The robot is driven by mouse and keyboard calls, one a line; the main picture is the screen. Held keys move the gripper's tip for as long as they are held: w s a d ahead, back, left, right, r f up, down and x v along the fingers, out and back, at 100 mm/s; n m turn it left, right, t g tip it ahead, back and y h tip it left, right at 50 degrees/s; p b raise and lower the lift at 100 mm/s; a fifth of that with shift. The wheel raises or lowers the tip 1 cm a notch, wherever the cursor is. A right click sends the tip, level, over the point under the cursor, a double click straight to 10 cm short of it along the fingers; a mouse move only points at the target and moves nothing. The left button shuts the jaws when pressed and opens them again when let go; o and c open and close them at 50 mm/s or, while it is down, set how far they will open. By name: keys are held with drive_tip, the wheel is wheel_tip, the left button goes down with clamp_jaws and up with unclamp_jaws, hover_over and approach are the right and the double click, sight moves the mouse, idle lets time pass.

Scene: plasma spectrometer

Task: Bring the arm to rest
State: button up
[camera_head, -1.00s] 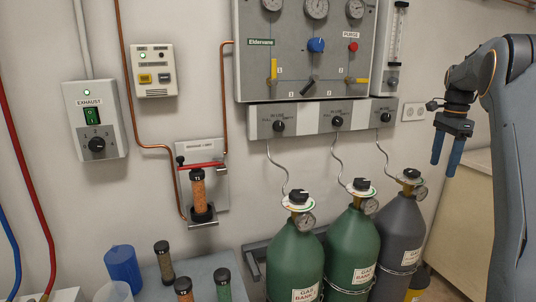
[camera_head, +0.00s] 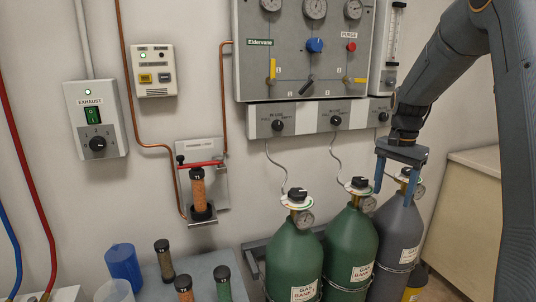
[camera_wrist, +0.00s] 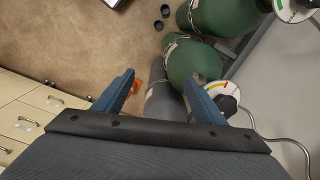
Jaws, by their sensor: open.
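My gripper (camera_head: 393,184) is open and empty in the head view, pointing down with its two blue fingers apart. In that view it appears in front of the top of the grey gas cylinder (camera_head: 398,235), with part of the valve and gauge showing between the fingers. In the wrist view the two blue fingers (camera_wrist: 157,98) are spread, and the grey cylinder (camera_wrist: 162,103) shows between them, below the gripper. Whether a finger touches the valve cannot be told. My arm comes in from the right edge of the head view.
Two green gas cylinders (camera_head: 294,262) (camera_head: 348,250) stand left of the grey one. The gas panel (camera_head: 300,70) hangs on the wall behind. A beige cabinet (camera_head: 465,215) stands at the right. A grey bench with several capped tubes (camera_head: 223,285) is at the lower left.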

drive_tip(key=s+a+f+n, duration=0.3)
drive_tip(key=s+a, duration=0.2)
drive_tip(key=s, duration=0.4)
drive_tip(key=s+a+f+n, duration=0.3)
drive_tip(key=s+a, duration=0.3)
drive_tip(key=s, duration=0.3)
drive_tip(key=s+a+f+n, duration=0.4)
drive_tip(key=s+a, duration=0.1)
drive_tip(key=s, duration=0.4)
drive_tip(key=shift+a+n, duration=0.25)
drive_tip(key=shift+n, duration=0.15)
idle(0.4)
